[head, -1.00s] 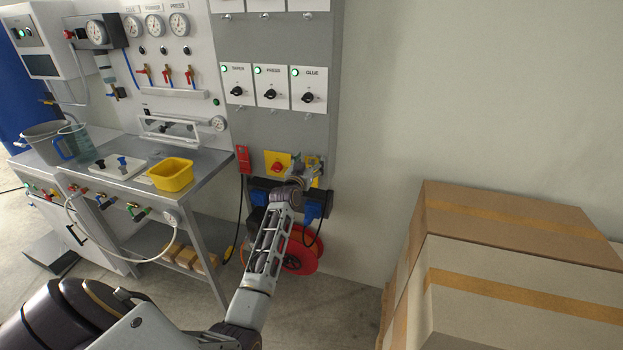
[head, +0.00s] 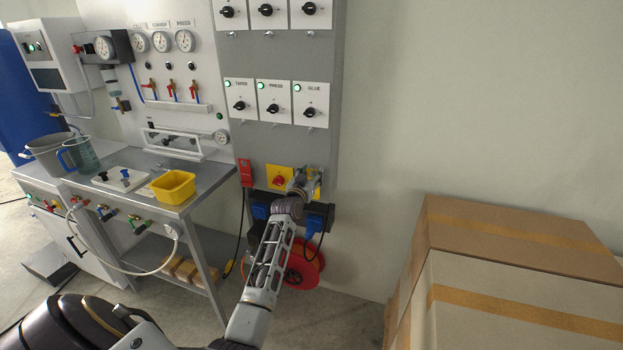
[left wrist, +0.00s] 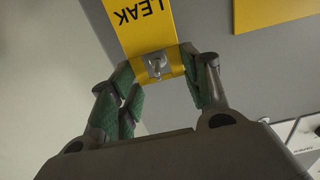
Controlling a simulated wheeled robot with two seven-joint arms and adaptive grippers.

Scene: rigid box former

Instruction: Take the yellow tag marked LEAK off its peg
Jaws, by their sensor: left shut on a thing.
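The yellow tag (left wrist: 147,28) marked LEAK shows upside down in the left wrist view, against the grey board. A small metal peg (left wrist: 156,65) shows at the tag's end, which is still around it. My left gripper (left wrist: 158,72) has its green-padded fingers on both sides of that end and is shut on the tag. In the head view my left gripper (head: 301,184) is at the lower right of the grey board (head: 290,148) and hides most of the tag (head: 318,186). My right gripper is not in view.
A yellow plate with a red knob (head: 279,180) is just left of my left gripper. Blue plugs (head: 314,222) and a red reel (head: 303,270) are below it. Stacked cartons (head: 510,245) stand at the right. The wall between board and cartons is bare.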

